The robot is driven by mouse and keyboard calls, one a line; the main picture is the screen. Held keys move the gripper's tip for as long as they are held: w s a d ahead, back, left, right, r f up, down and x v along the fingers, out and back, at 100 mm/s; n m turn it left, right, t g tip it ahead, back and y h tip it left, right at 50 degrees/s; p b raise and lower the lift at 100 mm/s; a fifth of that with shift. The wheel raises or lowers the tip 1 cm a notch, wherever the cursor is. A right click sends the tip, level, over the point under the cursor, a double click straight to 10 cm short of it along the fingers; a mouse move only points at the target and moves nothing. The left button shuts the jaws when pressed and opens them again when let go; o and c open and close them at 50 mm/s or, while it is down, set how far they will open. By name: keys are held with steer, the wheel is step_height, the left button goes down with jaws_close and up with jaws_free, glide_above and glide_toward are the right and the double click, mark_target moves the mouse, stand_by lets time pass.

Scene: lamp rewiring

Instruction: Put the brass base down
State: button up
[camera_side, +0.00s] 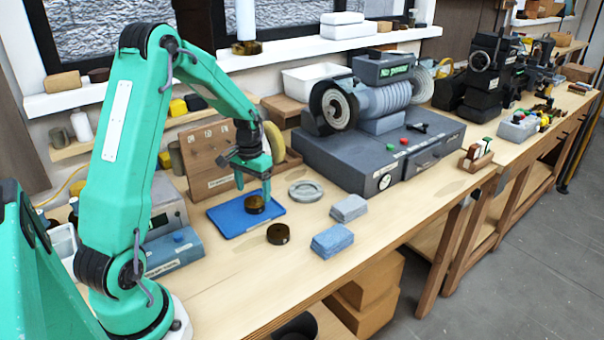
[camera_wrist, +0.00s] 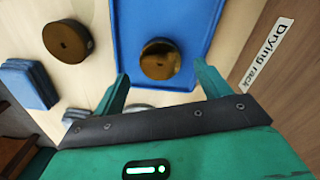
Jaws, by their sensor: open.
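A shiny brass-brown disc, which looks like the brass base (camera_side: 254,204), lies flat on the blue tray (camera_side: 222,219). It also shows in the wrist view (camera_wrist: 160,60), on the blue tray (camera_wrist: 118,22). My gripper (camera_side: 253,188) is just above this disc, fingers pointing down. In the wrist view my gripper (camera_wrist: 161,74) has its fingers spread wide with nothing between the tips. The disc lies beyond the tips, apart from both fingers.
A blue cloth stack (camera_side: 332,241) and a grey one (camera_side: 349,208) lie to the right. A round grey dish (camera_side: 306,190) is beside the tray. A wooden rack (camera_side: 208,158) stands behind, and a grey grinder bench (camera_side: 375,155) at back right.

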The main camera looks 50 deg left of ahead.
mark_target(255, 202)
step_height(255, 202, up, 9)
stand_by(0.4)
steer(key=shift+r, duration=0.1)
stand_by(0.4)
steer(key=s+d+r+m+t, duration=0.1)
steer(key=s+d+r, duration=0.2)
steer(key=d+r, duration=0.3)
steer(key=s+d+r+m+t, duration=0.1)
steer(key=s+d+r+t, duration=0.15)
steer(key=d, duration=0.45)
steer(key=s+d+r+m+t, duration=0.2)
steer(key=s+d, duration=0.7)
steer(key=s, duration=0.1)
steer(key=shift+d, duration=0.25)
